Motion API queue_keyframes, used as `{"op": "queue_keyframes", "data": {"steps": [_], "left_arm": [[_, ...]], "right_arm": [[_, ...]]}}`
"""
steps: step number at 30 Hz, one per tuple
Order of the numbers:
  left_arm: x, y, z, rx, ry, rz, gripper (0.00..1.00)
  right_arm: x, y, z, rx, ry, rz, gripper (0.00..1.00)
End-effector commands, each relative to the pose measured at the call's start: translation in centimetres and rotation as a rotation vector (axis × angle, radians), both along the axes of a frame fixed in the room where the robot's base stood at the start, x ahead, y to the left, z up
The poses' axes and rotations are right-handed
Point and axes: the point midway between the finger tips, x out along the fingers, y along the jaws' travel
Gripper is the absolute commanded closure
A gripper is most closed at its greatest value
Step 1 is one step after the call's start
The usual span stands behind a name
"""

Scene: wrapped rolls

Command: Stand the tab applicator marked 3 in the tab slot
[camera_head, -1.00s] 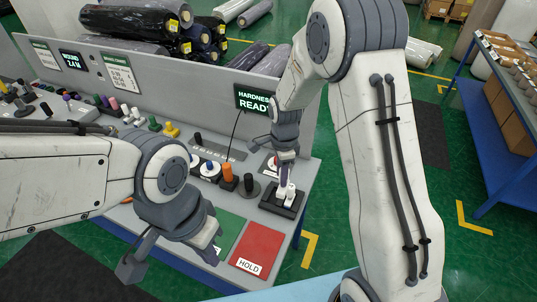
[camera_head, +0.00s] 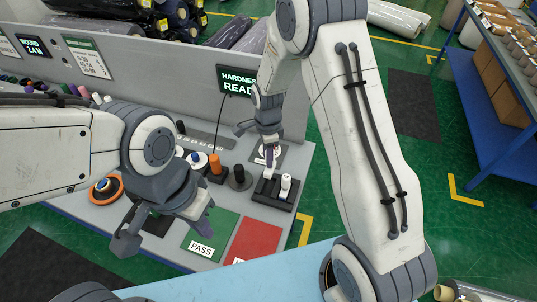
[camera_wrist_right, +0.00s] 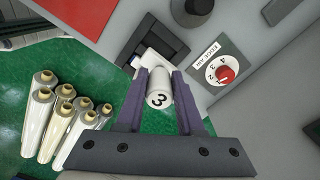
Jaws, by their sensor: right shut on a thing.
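My right gripper (camera_wrist_right: 160,100) is shut on the white tab applicator marked 3 (camera_wrist_right: 158,98). The numbered end faces the wrist camera. In the head view this gripper (camera_head: 269,162) is at the black slotted block (camera_head: 272,199) near the table's right end. A second white applicator (camera_head: 286,184) stands in that block, and a white part also shows beyond the held one in the wrist view (camera_wrist_right: 150,60). I cannot tell whether the held applicator's lower end is in a slot. My left gripper (camera_head: 160,225) is open and empty above the table's front edge.
A dial with a red knob (camera_wrist_right: 226,74) lies beside the block. Green PASS (camera_head: 212,232) and red HOLD (camera_head: 252,240) pads lie in front. The grey panel (camera_head: 180,75) stands behind.

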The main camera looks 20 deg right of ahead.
Motion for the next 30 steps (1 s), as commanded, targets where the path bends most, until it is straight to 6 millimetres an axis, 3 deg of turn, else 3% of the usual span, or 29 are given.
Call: {"op": "queue_keyframes", "data": {"steps": [6, 22, 30], "left_arm": [[0.0, 0.0, 0.2, 0.0, 0.0, 0.0, 1.0], [0.0, 0.0, -3.5, 0.0, 0.0, 0.004, 1.0], [0.0, 0.0, -4.1, 0.0, 0.0, 0.005, 1.0]], "right_arm": [[0.0, 0.5, 0.1, 0.0, 0.0, 0.002, 1.0], [0.0, 0.2, -4.9, 0.0, 0.0, -0.004, 1.0], [0.0, 0.2, -5.8, 0.0, 0.001, -0.003, 1.0]]}}
